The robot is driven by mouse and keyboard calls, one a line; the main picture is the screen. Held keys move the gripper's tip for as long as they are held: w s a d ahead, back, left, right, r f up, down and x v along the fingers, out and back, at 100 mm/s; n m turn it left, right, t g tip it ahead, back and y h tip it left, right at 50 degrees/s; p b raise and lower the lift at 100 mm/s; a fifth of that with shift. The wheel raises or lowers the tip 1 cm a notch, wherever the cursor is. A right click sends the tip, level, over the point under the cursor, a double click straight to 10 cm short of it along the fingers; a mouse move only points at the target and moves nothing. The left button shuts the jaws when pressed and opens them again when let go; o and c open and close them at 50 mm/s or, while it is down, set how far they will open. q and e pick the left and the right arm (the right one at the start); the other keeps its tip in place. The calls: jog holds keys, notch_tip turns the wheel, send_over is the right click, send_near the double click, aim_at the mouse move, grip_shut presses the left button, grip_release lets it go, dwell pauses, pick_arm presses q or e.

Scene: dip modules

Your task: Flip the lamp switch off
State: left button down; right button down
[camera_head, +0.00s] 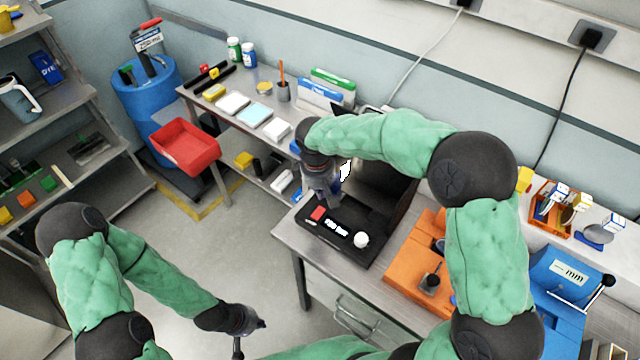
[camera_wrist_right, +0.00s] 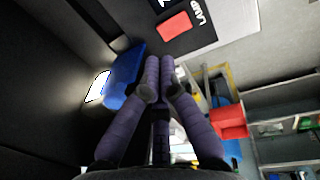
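The black lamp unit (camera_head: 345,254) stands on the bench, with a red switch (camera_head: 318,213), white lettering and a white round knob (camera_head: 361,240) on its front panel. A bright white glow (camera_head: 345,170) shows behind my right gripper (camera_head: 332,200), which is over the panel, close to the switch. In the right wrist view the red switch (camera_wrist_right: 173,27) lies just beyond the fingertips, beside the letters "LAMP". The purple fingers (camera_wrist_right: 159,62) are together with nothing between them; contact with the switch cannot be told. My left gripper (camera_head: 250,338) is open and empty above the floor.
An orange holder (camera_head: 405,280) and a blue box (camera_head: 558,290) stand right of the lamp unit. A side bench with bottles and boxes is at the back, beside a red bin (camera_head: 190,146) and blue drum (camera_head: 145,97). The floor near my left gripper is clear.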

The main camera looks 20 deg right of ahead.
aim_at(324, 209)
jog(key=f, duration=0.2)
jog(key=f+b, duration=0.1)
jog(key=f, duration=0.4)
jog(key=shift+w+d+f, duration=0.1)
jog(key=shift+w+d, duration=0.1)
jog(key=shift+d, duration=0.15)
